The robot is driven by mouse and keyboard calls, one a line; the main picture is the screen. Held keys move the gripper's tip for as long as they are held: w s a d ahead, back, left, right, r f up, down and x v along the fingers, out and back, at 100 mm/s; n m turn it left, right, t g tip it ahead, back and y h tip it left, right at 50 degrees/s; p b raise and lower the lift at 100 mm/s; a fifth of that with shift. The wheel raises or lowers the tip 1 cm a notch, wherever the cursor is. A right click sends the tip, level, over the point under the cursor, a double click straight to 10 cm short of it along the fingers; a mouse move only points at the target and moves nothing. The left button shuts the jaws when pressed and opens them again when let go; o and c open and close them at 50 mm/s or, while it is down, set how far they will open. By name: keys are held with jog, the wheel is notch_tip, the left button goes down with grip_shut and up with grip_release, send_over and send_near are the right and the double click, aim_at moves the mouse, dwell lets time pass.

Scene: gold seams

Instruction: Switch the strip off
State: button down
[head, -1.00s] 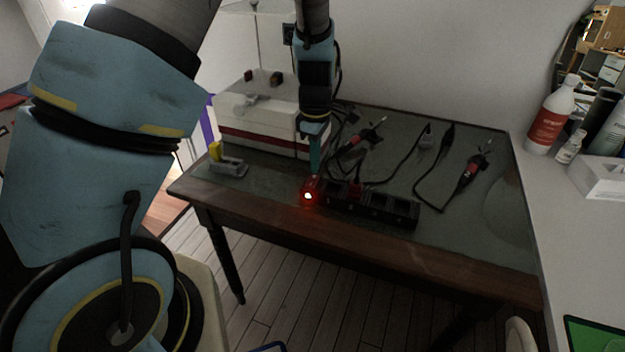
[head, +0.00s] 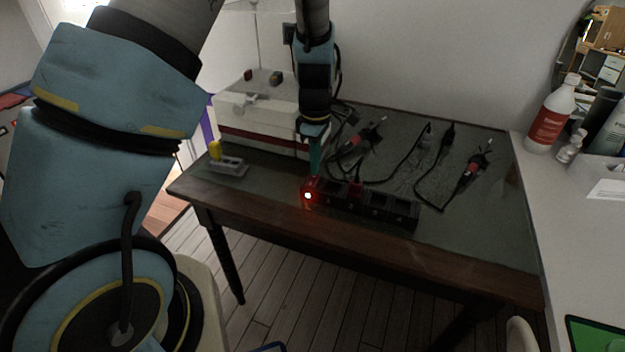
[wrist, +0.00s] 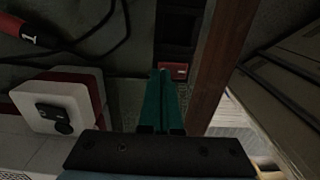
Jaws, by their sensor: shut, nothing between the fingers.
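The black power strip (head: 372,206) lies along the front part of the table. Its red end switch (head: 309,190) has a bright red-orange light glowing at the left end. My gripper (head: 315,172) points down just above that end, fingers shut and empty. In the wrist view the closed green fingers (wrist: 160,90) reach toward the red switch (wrist: 174,71), with their tips beside it. I cannot tell whether they touch it.
A white and red machine (head: 262,120) stands behind on the left. A grey block with a yellow part (head: 229,166) sits on the table (head: 440,250). Soldering-type tools (head: 472,168) and black cables lie at the back right. Bottles (head: 551,115) stand on the right counter.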

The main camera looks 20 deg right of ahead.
jog(key=shift+f+b, duration=0.3)
jog(key=shift+f, duration=0.25)
jog(key=shift+r, duration=0.1)
jog(key=shift+r+p, duration=0.65)
jog(key=shift+p, duration=0.2)
jog(key=shift+w+a+r, duration=0.15)
jog(key=shift+a, duration=0.1)
jog(key=w+a+r+m, duration=0.2)
jog(key=a+r+m, duration=0.35)
jog(key=a, duration=0.75)
jog(key=s+a+r+m, duration=0.2)
jog(key=s+a+r, duration=0.1)
jog(key=a, duration=0.5)
jog(key=s+a+r+m+t, duration=0.1)
jog(key=s+a+r+m, duration=0.2)
jog(key=a, duration=0.5)
jog(key=shift+s+a+r+t, duration=0.15)
jog(key=shift+a+r+t, duration=0.2)
jog(key=shift+r, duration=0.5)
